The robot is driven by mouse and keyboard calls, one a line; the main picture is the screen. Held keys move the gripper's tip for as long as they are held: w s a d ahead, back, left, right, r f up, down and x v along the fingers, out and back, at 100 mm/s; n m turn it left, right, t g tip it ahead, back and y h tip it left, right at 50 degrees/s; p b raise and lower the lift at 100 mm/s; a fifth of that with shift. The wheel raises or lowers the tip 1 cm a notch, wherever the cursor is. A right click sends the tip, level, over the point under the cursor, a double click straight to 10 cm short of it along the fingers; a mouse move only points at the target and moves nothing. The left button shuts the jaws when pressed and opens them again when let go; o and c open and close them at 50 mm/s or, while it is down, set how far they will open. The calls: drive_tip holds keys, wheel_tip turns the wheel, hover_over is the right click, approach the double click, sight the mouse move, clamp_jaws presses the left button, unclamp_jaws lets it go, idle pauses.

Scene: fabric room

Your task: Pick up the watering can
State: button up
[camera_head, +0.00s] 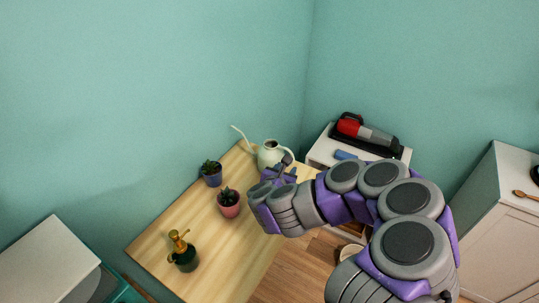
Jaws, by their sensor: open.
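The watering can (270,154) is pale cream with a long thin spout pointing up to the left. It stands upright at the far right end of the wooden table (222,262), near the wall corner. My gripper (278,172) is open and appears just in front of the can in the picture. It covers part of the can's lower body and handle side. I cannot tell whether the fingers touch the can.
A white cabinet with a red and grey handheld vacuum (366,132) stands to the right.

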drive_tip(key=shift+p+x, duration=1.35)
drive_tip(key=shift+x, duration=4.95)
clamp_jaws()
